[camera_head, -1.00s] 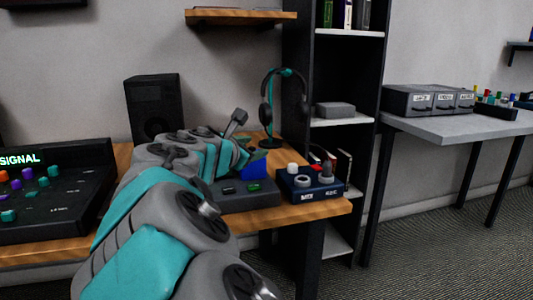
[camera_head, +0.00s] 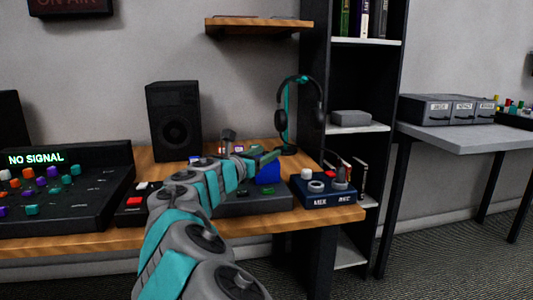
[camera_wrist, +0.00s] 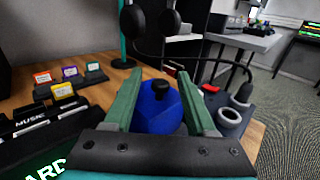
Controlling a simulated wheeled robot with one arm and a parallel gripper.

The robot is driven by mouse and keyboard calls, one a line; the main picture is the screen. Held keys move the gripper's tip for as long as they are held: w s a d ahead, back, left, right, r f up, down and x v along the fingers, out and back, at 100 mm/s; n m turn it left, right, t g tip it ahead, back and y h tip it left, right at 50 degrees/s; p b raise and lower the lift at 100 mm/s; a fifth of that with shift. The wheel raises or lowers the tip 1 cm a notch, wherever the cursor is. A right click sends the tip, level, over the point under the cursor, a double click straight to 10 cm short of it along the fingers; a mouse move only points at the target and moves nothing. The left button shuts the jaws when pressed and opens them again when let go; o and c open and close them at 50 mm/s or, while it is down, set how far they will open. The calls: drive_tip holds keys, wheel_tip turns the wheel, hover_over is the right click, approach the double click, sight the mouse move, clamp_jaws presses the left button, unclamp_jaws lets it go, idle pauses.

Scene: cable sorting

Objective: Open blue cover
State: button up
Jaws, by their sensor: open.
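The blue cover (camera_wrist: 158,112) is a rounded blue piece with a black knob (camera_wrist: 161,88) on top. In the wrist view it sits between the two green fingers of my gripper (camera_wrist: 160,90), which are open on either side of it. I cannot tell whether a finger touches it. In the head view the blue cover (camera_head: 268,173) shows beside my gripper (camera_head: 263,158), over the right part of a dark device (camera_head: 245,202) on the desk. My arm hides much of that device.
A navy box (camera_head: 328,190) with knobs and cable plugs stands right of the cover. Headphones on a stand (camera_head: 290,112) and a black speaker (camera_head: 174,120) stand behind. A mixing console (camera_head: 70,190) is at left. Small coloured cartridges (camera_wrist: 70,72) stand on the desk.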

drive_tip(key=shift+w+d, duration=0.2)
drive_tip(key=shift+w, duration=0.1)
clamp_jaws()
idle(1.3)
